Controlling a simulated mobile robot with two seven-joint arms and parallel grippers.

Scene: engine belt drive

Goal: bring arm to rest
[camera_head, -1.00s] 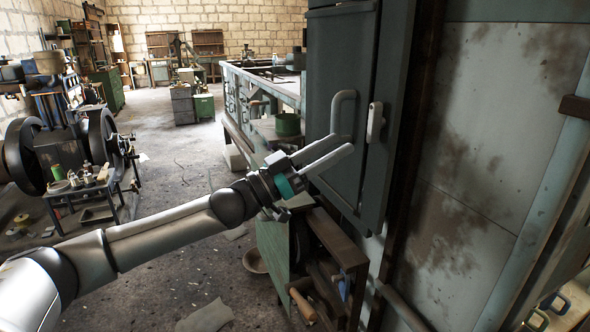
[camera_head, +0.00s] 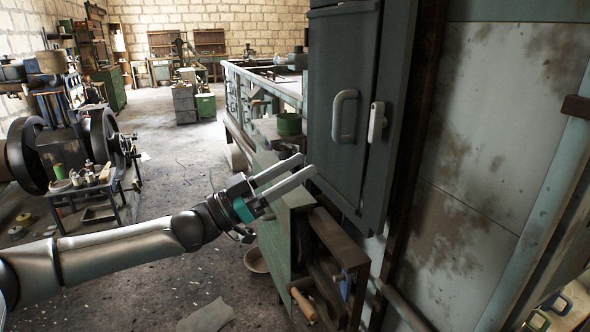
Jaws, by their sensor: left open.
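My left arm comes in from the left side, and my left gripper (camera_head: 308,164) is open and empty. Its two grey fingers point right and slightly up, with a teal band at their base. The fingertips are just left of the lower part of a dark green cabinet door (camera_head: 340,85), below its grey loop handle (camera_head: 344,117). Whether they touch the door edge I cannot tell. The door looks shut. A white latch handle (camera_head: 376,121) sits to the right of the loop handle. My right gripper does not show.
A green workbench (camera_head: 275,237) with open shelves holding tools stands below the gripper. A green tin (camera_head: 289,124) sits behind it. An engine with black flywheels (camera_head: 24,155) and a small table (camera_head: 95,188) stand at left. The floor between is mostly clear.

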